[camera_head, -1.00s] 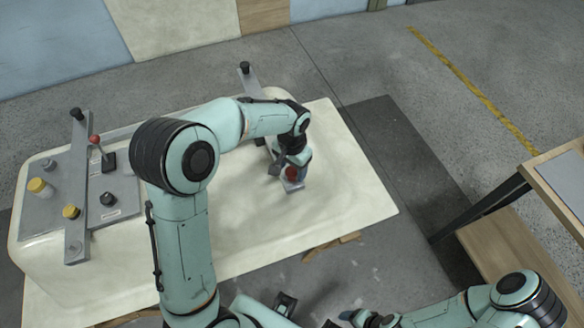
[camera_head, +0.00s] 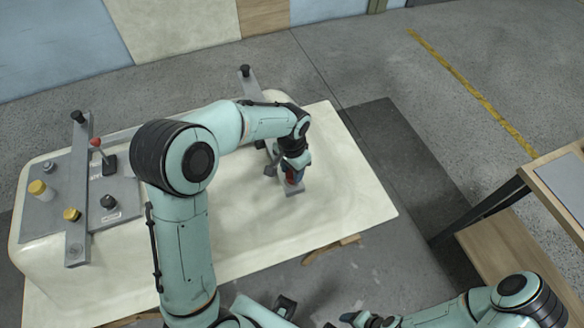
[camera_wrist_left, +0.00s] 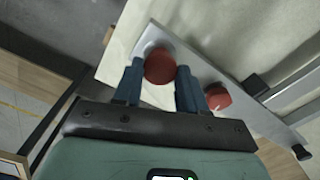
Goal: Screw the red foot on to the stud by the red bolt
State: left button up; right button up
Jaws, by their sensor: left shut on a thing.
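In the left wrist view, a round red foot (camera_wrist_left: 160,66) sits between the two blue fingers of my left gripper (camera_wrist_left: 161,78), which is shut on it. The foot is over the end of a grey metal bar (camera_wrist_left: 200,65); the stud under it is hidden. A second red piece, which looks like the red bolt (camera_wrist_left: 217,98), sits on the bar just right of the fingers. In the head view my left gripper (camera_head: 295,172) is low over the near end of the bar (camera_head: 291,190), with little red showing. My right gripper (camera_head: 352,318) is at the bottom edge, its fingers unclear.
The bar lies on the pale tub shell (camera_head: 345,205). On the left, a second bar (camera_head: 78,190) and a grey plate carry yellow knobs (camera_head: 38,188), black knobs and a red-tipped lever (camera_head: 102,150). A wooden table (camera_head: 560,180) stands at the right.

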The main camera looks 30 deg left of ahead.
pick_arm(q)
jog(key=m, duration=0.4)
jog(key=shift+r+m+p, duration=0.1)
jog(key=shift+m+p, duration=0.3)
jog(key=m, duration=0.4)
jog(key=shift+p, duration=0.4)
pick_arm(e)
jog(key=shift+w+r, duration=0.8)
jog(key=shift+r, duration=0.35)
pick_arm(q)
jog(key=o, duration=1.2)
jog(key=shift+c, duration=0.8)
